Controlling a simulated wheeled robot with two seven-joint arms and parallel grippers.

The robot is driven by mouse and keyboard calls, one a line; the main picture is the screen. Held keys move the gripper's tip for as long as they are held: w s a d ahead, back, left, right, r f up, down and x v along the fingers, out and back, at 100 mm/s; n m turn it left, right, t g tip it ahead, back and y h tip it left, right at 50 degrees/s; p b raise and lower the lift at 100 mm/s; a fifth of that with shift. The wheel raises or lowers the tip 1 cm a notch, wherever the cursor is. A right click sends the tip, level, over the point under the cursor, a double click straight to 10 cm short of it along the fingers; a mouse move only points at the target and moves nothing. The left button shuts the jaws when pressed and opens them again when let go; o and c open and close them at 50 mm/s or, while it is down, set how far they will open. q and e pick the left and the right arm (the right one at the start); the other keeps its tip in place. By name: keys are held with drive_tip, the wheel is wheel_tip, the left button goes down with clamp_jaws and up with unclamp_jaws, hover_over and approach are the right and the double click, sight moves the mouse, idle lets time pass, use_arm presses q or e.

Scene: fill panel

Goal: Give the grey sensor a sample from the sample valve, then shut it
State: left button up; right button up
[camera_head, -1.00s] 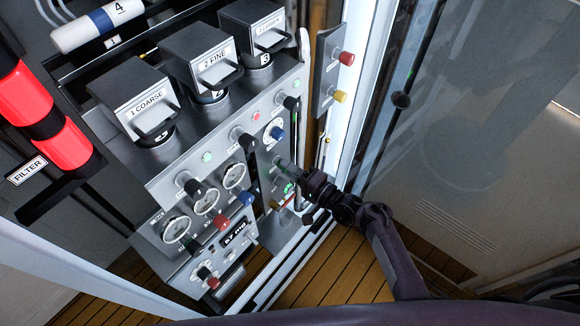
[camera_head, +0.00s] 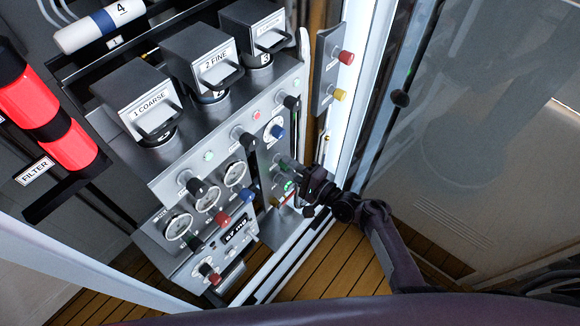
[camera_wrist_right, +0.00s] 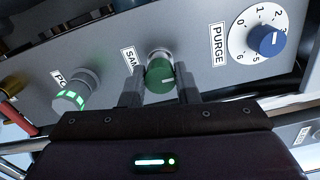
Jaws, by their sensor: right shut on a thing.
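A green knob (camera_wrist_right: 160,73) on a silver mount, beside a partly hidden label starting "SAM", is on the grey panel in the right wrist view. My right gripper (camera_wrist_right: 160,84) is shut on this knob, one finger on each side. In the head view my right gripper (camera_head: 303,180) is at the panel's lower right and covers part of the knob. A grey cylinder (camera_wrist_right: 70,98) with lit green segments sits left of the knob in the wrist view; its label is partly hidden. My left gripper is not in view.
A blue PURGE knob (camera_wrist_right: 266,39) with a numbered dial is right of the green knob in the wrist view. Gauges (camera_head: 207,198), coloured knobs and labelled boxes (camera_head: 201,62) crowd the panel to the left. A glass door (camera_head: 480,150) is at the right.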

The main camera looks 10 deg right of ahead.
drive_tip(key=o, duration=1)
drive_tip(key=shift+c, duration=0.2)
drive_tip(key=v, duration=0.7)
drive_tip(key=shift+s+d+b, duration=0.3)
drive_tip(key=shift+d+b, duration=0.05)
drive_tip(key=shift+b, duration=0.05)
